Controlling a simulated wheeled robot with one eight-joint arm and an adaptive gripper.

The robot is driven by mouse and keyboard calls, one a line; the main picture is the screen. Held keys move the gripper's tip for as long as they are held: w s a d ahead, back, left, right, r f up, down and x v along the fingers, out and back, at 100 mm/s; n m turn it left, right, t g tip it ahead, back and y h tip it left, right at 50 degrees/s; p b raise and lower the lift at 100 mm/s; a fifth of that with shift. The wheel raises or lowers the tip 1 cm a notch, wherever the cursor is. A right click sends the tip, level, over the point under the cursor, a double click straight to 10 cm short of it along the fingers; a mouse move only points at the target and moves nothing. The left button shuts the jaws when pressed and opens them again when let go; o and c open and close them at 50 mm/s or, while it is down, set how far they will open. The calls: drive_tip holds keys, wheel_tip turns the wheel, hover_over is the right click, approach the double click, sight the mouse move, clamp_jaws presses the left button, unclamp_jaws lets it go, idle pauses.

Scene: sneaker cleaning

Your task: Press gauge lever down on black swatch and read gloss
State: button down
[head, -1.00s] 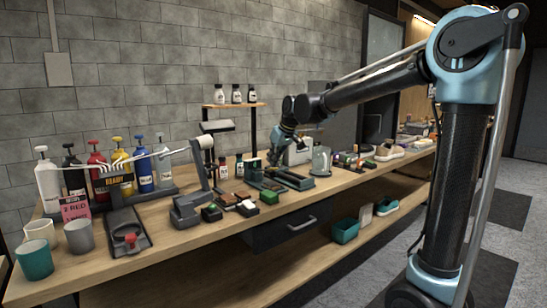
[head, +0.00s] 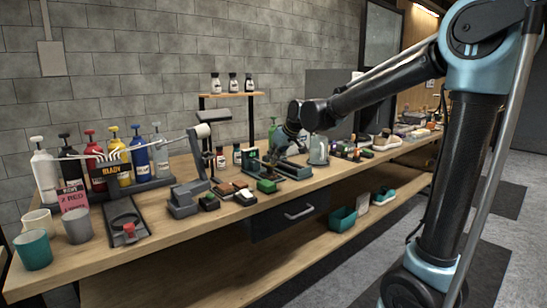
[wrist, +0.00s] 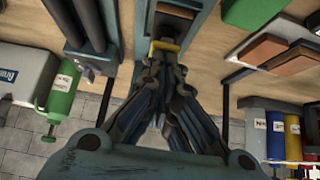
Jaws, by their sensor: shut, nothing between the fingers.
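The gauge is a dark teal bench device with a small lit green display (head: 253,153), standing mid-bench in the head view. Its long teal base (head: 291,171) runs to the right of the display. My gripper (wrist: 166,62) is shut and empty. In the wrist view its fingertips are close to a yellow-topped part (wrist: 165,46) on a teal, slotted piece of the device. I cannot tell whether they touch it. In the head view my wrist (head: 290,132) is just above the device. I cannot make out the black swatch under the gauge or read a gloss value.
Brown and dark blocks (head: 226,188) and a green-topped block (head: 267,186) lie in front of the gauge. A glass jar (head: 318,150) stands right of it. A green bottle (wrist: 60,95) shows at left in the wrist view. Pump bottles (head: 139,155) line the bench's left.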

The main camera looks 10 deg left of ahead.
wheel_tip(320, 180, up, 4)
drive_tip(key=shift+d+r, duration=0.15)
drive_tip(key=s+d+f+v, duration=0.1)
drive_tip(key=v, duration=0.8)
drive_tip(key=s+d+f+m+h, duration=0.2)
drive_tip(key=d+f, duration=0.3)
drive_tip(key=d, duration=0.7)
drive_tip(key=s+d+f+m+g+h, duration=0.1)
drive_tip(key=s+d+f+m, duration=0.3)
drive_tip(key=s+d+f, duration=0.7)
drive_tip(key=s+d+f+m+g+h, duration=0.1)
drive_tip(key=s+d+f+m+h, duration=0.2)
drive_tip(key=s+d+f, duration=0.8)
drive_tip(key=d+f+m, duration=0.1)
drive_tip(key=d, duration=0.3)
drive_tip(key=shift+d+f, duration=0.35)
drive_tip(key=shift+f, duration=0.05)
